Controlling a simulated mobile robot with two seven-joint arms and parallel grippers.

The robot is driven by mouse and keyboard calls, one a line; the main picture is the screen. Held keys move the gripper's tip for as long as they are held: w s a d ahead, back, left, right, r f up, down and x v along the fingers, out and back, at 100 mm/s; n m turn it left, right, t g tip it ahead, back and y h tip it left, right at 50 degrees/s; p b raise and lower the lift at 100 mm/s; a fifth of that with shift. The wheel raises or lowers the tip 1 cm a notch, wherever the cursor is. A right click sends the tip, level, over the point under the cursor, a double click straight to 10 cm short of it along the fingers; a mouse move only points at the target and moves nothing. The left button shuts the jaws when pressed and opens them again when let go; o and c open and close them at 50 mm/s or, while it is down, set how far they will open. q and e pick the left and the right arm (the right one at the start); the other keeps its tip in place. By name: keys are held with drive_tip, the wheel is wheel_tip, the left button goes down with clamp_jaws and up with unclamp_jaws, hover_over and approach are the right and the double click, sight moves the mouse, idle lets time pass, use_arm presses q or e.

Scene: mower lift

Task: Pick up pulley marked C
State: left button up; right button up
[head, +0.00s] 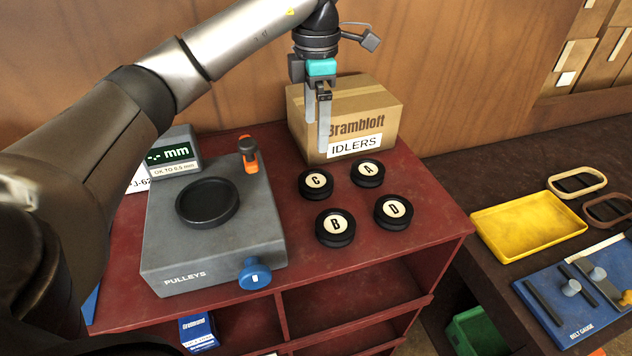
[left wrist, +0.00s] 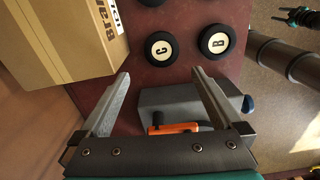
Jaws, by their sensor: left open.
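The pulley marked C (head: 316,184) is a black disc with a cream centre, lying flat on the red cabinet top. It is the back left one in a cluster with pulleys A (head: 368,172), B (head: 335,227) and D (head: 394,211). In the left wrist view, pulley C (left wrist: 161,48) lies beyond my fingertips, between their lines, and pulley B (left wrist: 216,43) is right of it. My left gripper (head: 321,135) is open and empty, pointing down above and behind pulley C, in front of the cardboard box. Its fingers also show in the left wrist view (left wrist: 162,82). My right gripper is not in view.
The cardboard box labelled IDLERS (head: 355,118) stands close behind the pulleys. A grey PULLEYS gauge (head: 168,255) with a black round seat, orange clamp (head: 249,163) and blue knob is to the left. A yellow tray (head: 527,224) and blue belt gauge (head: 560,318) lie on the right bench.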

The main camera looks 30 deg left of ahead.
use_arm(q)
hover_over(316, 179)
wheel_tip(316, 179, down, 7)
drive_tip(key=shift+w+f+p, duration=0.15)
drive_tip(key=shift+f+p, duration=0.05)
drive_tip(key=shift+p, duration=0.25)
wheel_tip(316, 179, down, 4)
drive_tip(key=shift+p, duration=0.6)
drive_tip(key=shift+f, duration=0.6)
drive_tip(key=shift+r, duration=0.1)
drive_tip(key=c, duration=1.4)
